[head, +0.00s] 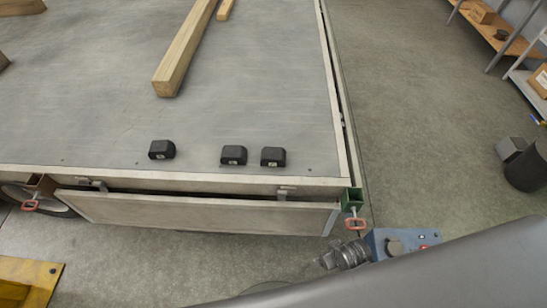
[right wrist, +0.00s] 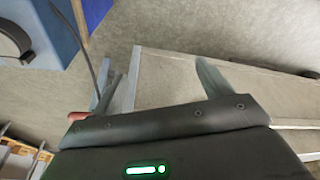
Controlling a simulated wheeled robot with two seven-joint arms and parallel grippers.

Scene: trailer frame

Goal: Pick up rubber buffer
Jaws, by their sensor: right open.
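Three black rubber buffers lie on the grey trailer bed (head: 230,90) near its front edge. The left buffer (head: 161,150) stands apart from the middle buffer (head: 233,155) and the right buffer (head: 273,157), which sit close together. My right gripper (right wrist: 160,84) shows in the right wrist view with its two fingers spread and nothing between them. It points at a pale, metal-edged panel, and no buffer shows in that view. My left gripper is not in view.
A long wooden beam (head: 188,50) lies on the bed behind the buffers. The tailboard (head: 195,212) hangs tilted along the bed's front edge. A green corner bracket (head: 352,198) and a blue unit (head: 395,242) are at the right corner. Shelves (head: 495,35) stand at the far right.

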